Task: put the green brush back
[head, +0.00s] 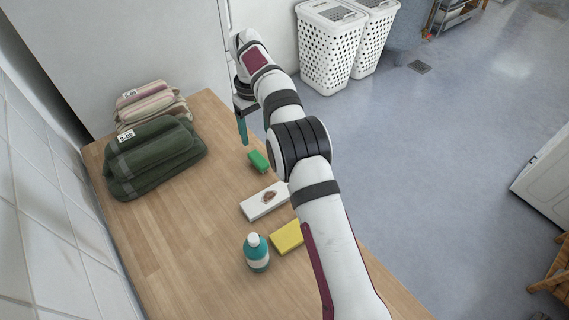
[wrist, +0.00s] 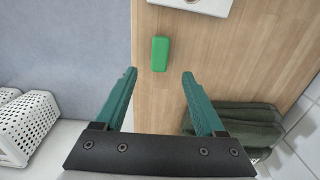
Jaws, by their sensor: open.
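In the wrist view the brush (wrist: 160,53) lies upright in the picture, just beyond the gap between the fingertips. My gripper (wrist: 160,74) is open and empty, its two teal fingers apart. In the head view my gripper (head: 242,130) hangs above the counter's right edge, up and left of the brush; only part of the fingers shows.
Green towels (head: 155,160) and striped towels (head: 150,105) are stacked at left. White baskets (head: 328,50) stand on the floor. The counter's left middle is clear.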

